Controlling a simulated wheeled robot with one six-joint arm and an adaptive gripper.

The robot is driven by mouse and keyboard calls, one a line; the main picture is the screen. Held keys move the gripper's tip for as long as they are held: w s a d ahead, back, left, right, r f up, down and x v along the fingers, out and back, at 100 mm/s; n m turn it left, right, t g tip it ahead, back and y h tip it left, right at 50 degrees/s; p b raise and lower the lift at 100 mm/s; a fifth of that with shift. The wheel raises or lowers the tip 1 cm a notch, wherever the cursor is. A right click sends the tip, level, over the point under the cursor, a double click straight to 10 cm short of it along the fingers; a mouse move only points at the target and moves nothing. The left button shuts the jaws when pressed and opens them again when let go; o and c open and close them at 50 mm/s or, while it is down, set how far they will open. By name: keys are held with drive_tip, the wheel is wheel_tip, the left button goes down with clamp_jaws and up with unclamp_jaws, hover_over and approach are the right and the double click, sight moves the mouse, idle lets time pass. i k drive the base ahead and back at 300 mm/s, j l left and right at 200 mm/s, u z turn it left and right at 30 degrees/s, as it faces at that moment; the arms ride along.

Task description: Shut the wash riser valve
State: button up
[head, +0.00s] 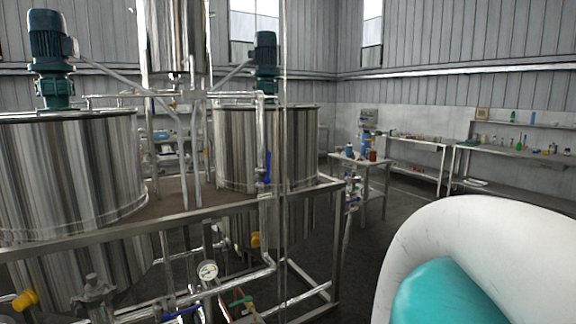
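A valve with a blue lever (267,166) sits on a vertical metal pipe (264,215) in front of the right steel tank (232,150). The lever stands upright, along the pipe. I take it for the wash riser valve, though no label can be read. My gripper is out of view. A large white and teal part of my arm fills the lower right corner, apart from the valve in the picture.
A steel frame (200,220) carries the left tank (65,170) and the right tank. Low pipes hold a gauge (208,270), a green handle (240,302) and a blue handle (182,312). A side table (360,163) with bottles stands behind; dark floor shows right of the frame.

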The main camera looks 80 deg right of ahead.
sight(268, 165)
drive_tip(key=z, duration=1.7)
drive_tip(key=i+j+z, duration=0.45)
drive_tip(key=i+j, duration=0.25)
drive_tip(key=i, duration=0.15)
